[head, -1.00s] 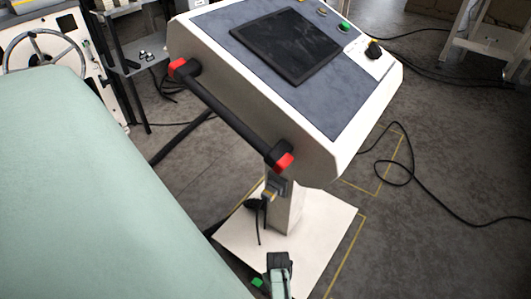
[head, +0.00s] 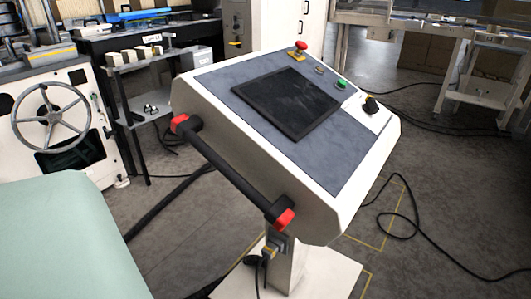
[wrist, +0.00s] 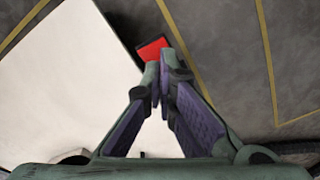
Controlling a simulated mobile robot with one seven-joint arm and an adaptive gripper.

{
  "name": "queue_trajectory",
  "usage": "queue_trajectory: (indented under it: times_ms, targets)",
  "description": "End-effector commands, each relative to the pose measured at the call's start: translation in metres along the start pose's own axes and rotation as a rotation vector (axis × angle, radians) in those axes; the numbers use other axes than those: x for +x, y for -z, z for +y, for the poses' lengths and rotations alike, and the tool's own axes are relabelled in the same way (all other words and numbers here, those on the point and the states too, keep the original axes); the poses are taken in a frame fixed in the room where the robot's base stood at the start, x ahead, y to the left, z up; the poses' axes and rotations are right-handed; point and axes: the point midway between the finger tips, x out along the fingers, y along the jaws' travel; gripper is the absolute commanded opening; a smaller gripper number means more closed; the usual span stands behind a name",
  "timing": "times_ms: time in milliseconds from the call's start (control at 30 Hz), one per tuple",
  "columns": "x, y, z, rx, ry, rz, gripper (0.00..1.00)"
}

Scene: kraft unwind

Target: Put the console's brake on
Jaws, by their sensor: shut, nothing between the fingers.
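The console (head: 270,115) stands on a post (head: 287,268) above a white base plate (head: 335,275). In the wrist view the white plate (wrist: 70,75) fills the left. A red pad (wrist: 152,49) on a dark part shows at the plate's right edge; it looks like the brake pedal, but its full shape is hidden. My gripper (wrist: 158,72) is shut and empty, its fingertips just at the near side of the red pad. I cannot tell whether they touch it. My gripper is not in the head view.
A black handlebar with red ends (head: 230,172) runs along the console's near side. A pale green surface (head: 65,240) fills the lower left. A black cable (head: 400,235) lies on the floor at right. Yellow floor lines (wrist: 265,60) pass beside the plate.

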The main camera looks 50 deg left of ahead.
Motion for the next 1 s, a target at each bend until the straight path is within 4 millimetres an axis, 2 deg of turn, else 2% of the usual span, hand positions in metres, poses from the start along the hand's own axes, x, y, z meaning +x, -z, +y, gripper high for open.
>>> queue_trajectory:
  times_ms: [1000]
  targets:
    - [0.006, -0.0001, 0.0001, 0.0, 0.0, 0.0, 0.0]
